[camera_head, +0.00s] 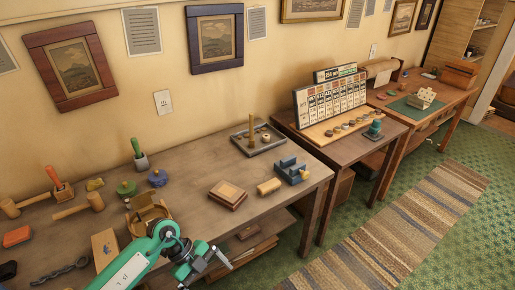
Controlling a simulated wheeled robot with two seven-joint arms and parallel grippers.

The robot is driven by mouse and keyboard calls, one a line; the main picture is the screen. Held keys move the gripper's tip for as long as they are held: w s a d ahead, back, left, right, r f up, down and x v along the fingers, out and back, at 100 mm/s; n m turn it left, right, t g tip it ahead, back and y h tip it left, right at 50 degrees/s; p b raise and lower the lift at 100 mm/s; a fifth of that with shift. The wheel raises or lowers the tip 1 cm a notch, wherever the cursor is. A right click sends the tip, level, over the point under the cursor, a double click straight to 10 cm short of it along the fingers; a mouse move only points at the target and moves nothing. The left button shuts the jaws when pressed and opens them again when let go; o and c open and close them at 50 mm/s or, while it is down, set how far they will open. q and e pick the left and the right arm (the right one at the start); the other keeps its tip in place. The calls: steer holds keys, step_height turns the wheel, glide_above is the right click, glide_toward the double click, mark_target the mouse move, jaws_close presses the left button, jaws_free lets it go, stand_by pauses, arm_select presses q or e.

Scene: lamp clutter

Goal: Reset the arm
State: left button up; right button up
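My green and dark grey arm (135,268) comes in from the bottom left, over the front edge of the near workbench. I take it to be my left arm. Its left gripper (217,258) hangs in front of the bench edge, with grey metal fingers pointing right. Nothing is seen held in it, but the gap between the fingers is too small to make out. My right gripper and arm are out of view. The task names no object.
The near workbench (185,172) holds mallets, a wooden box (228,194), a blue vise-like block (291,170), a tray (258,143) and a wooden holder (148,213) close behind my arm. Shelves lie under the bench. A striped rug (405,220) covers clear floor at right.

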arm_select(q)
steer(key=w+d+f+n+t+h, duration=0.45)
steer(key=f+n+t+h, duration=0.2)
steer(key=f+h, duration=0.2)
steer(key=s+a+f+n+t+y, duration=0.2)
steer(key=a+f+n+t+y, duration=0.3)
steer(key=f, duration=0.5)
steer(key=s+a+f+n+t+y, duration=0.2)
steer(key=a+f+n+t+y, duration=0.15)
steer(key=a+f+n, duration=0.45)
steer(key=s+a+f+g+y, duration=0.2)
steer(key=s+a+f+y, duration=0.15)
steer(key=s+f, duration=0.6)
steer(key=s+f+n+g+y, duration=0.1)
steer(key=s+f+g, duration=0.2)
steer(key=s, duration=0.6)
steer(key=s+a+f+n+g+y, duration=0.1)
steer(key=s+f+g, duration=0.2)
steer(key=s+f, duration=0.3)
steer(key=s+a+f+n+g+y, duration=0.1)
steer(key=s+f, duration=0.4)
steer(key=s, duration=0.9)
steer(key=shift+g+y, duration=0.35)
steer(key=shift+g, duration=0.55)
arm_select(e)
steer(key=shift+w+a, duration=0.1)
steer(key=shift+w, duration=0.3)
arm_select(q)
steer(key=shift+s, duration=0.1)
